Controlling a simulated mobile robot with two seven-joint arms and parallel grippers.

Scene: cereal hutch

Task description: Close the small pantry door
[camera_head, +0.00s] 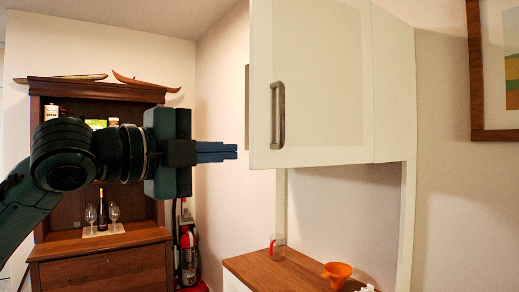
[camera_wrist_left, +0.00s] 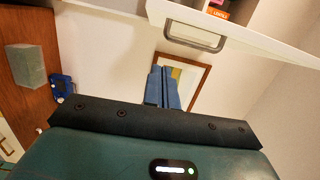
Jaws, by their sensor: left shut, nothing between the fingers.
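The white pantry door (camera_head: 325,60) with its grey bar handle (camera_head: 278,115) fills the upper middle of the head view. In the left wrist view the door (camera_wrist_left: 262,42) and handle (camera_wrist_left: 195,36) are near the top, and the cupboard's inside shows beyond the door edge, so the door stands open. My left gripper (camera_head: 236,151) is shut and empty, its blue fingers pointing right, with the tips just left of the door's lower free edge in the head view. I cannot tell whether they touch it. The shut fingers also show in the wrist view (camera_wrist_left: 162,88).
A wooden counter (camera_head: 245,262) below the cupboard holds a clear cup (camera_head: 277,246) and an orange funnel-like item (camera_head: 337,272). A dark wooden hutch (camera_head: 110,268) with glasses and a bottle stands behind my left arm. A box (camera_wrist_left: 217,10) is inside the cupboard.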

